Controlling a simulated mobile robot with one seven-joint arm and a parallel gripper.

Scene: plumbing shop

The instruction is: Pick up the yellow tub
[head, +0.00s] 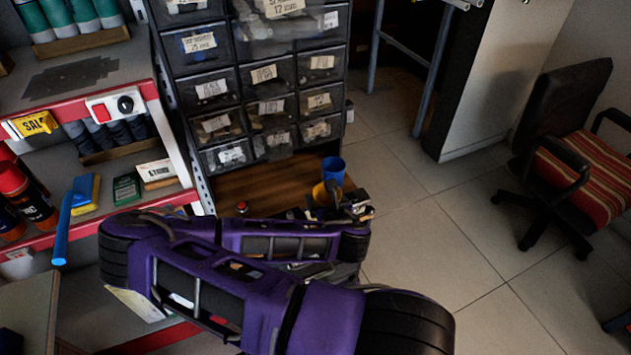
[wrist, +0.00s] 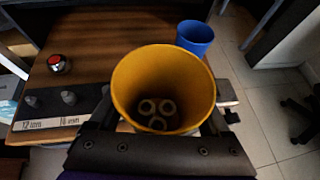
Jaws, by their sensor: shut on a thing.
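The yellow tub (wrist: 135,88) is upright and open-topped in the middle of the wrist view, with three small ring-shaped pieces in its bottom. My gripper (wrist: 162,118) is shut on it, with a finger at each side. In the head view the yellow tub (head: 321,194) shows small beside my gripper (head: 335,203), partly hidden by it. I cannot tell whether the tub's base touches the wooden surface.
A blue tub (wrist: 195,37) stands just behind the yellow tub on the wooden surface (wrist: 105,50). A red-topped button (wrist: 59,63) and a dark strip with pegs (wrist: 70,112) lie to the left. Drawers (head: 265,90) rise behind. Open tiled floor (head: 440,225) is on the right.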

